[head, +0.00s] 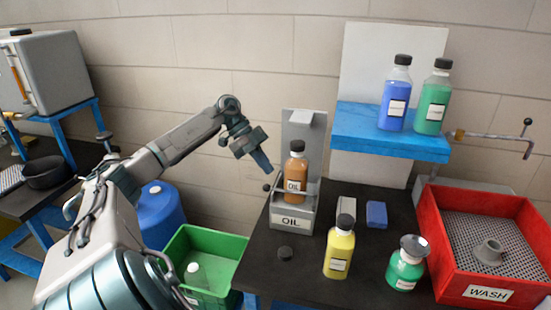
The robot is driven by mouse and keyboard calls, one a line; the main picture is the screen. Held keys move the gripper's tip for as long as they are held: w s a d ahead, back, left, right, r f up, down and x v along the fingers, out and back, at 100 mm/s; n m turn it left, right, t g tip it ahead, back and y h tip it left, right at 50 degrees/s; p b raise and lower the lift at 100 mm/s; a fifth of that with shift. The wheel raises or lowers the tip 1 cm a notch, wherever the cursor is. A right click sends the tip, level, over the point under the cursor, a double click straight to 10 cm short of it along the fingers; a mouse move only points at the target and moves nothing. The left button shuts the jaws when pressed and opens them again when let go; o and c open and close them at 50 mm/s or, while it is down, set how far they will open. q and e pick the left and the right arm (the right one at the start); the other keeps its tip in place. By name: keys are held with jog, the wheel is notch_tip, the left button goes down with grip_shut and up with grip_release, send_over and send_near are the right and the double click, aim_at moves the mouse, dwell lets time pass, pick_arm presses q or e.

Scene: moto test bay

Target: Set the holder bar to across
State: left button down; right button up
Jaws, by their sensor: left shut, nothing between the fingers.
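The grey oil holder (278,222) stands on the dark bench with an OIL label on its front. A brown bottle (295,168) with a dark cap stands upright in it. The holder bar (309,189) is thin and metallic at the height of the bottle's label; it seems to run in front of the bottle, but its exact position is too small to tell. A dark knob (266,187) sticks out at the holder's left side. My left gripper (264,164) is shut and empty, pointing down, just above and left of the knob and apart from it. My right gripper is out of view.
A red WASH tray (432,233) stands right. A blue shelf (385,140) holds two bottles. A green crate (228,248) is below left.

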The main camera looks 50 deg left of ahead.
pick_arm(q)
jog(key=shift+v, duration=1.55)
jog(key=shift+s+d+f, duration=0.1)
